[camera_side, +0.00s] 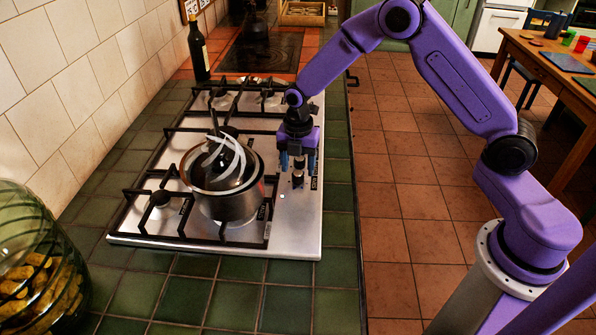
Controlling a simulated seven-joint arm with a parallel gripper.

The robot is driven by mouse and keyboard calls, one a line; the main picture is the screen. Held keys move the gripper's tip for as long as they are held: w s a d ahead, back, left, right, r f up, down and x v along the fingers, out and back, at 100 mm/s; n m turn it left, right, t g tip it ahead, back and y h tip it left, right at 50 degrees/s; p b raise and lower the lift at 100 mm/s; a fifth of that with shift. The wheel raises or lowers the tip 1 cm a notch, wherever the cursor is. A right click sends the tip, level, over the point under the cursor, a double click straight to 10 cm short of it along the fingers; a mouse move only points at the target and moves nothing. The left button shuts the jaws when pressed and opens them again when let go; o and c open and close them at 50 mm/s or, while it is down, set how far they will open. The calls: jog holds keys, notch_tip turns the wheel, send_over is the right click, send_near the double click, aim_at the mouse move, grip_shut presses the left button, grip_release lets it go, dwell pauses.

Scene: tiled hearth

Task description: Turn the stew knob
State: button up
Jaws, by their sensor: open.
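The gas hob (296,240) has a steel top with black grates and a strip of dark knobs along its right edge. A knob (298,179) shows just below my gripper (298,164). My gripper points down with its blue fingertips apart, above or around the knob strip; I cannot tell whether the fingers touch a knob. Which knob is the stew knob I cannot tell from labels. A steel pot (228,204) with white and dark utensils in it stands on the near burner, left of my gripper. Other knobs are partly hidden behind my gripper.
A glass jar (40,255) stands at the near left. A dark bottle (198,52) stands at the back by the tiled wall. The green tiled counter (235,305) is clear in front of the hob. A wooden table (545,62) is at the far right.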

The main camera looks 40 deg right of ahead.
aim_at(298, 178)
jog(key=shift+f, duration=1.3)
jog(key=shift+c, duration=0.2)
jog(key=c, duration=1)
